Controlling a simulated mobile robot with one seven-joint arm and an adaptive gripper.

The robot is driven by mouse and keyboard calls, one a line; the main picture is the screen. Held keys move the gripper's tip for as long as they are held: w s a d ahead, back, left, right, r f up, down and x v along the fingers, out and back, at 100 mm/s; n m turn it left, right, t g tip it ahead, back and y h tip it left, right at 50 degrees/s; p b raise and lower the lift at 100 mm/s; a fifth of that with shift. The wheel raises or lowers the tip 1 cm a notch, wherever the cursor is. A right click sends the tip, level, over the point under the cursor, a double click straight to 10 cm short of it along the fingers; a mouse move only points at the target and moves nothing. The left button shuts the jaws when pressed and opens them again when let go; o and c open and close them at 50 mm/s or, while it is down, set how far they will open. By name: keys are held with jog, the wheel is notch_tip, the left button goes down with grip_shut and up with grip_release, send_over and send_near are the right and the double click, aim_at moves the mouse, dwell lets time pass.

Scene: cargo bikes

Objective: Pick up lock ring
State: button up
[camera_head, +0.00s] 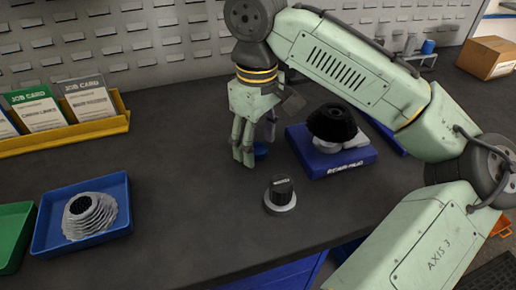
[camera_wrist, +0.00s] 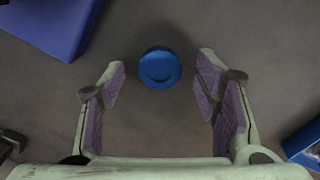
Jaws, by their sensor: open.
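A small round blue piece (camera_head: 261,149) sits on the dark worktop under my gripper (camera_head: 254,148); it looks like the lock ring, though no label confirms this. In the wrist view the blue piece (camera_wrist: 160,68) is seen from above as a disc with a dark curved mark. It lies between and slightly beyond the fingertips of my gripper (camera_wrist: 161,70), with a gap on both sides. My gripper is open and empty, pointing down. In the head view its fingers partly hide the blue piece.
A blue stand (camera_head: 351,167) with a black part is close right. A blue tray (camera_head: 51,231) holds stacked silver rings (camera_head: 90,215). A yellow card rack (camera_head: 112,126) stands left. The middle-left worktop is clear.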

jog(key=shift+f, duration=0.25)
jog(key=shift+c, duration=0.6)
jog(key=c, duration=0.9)
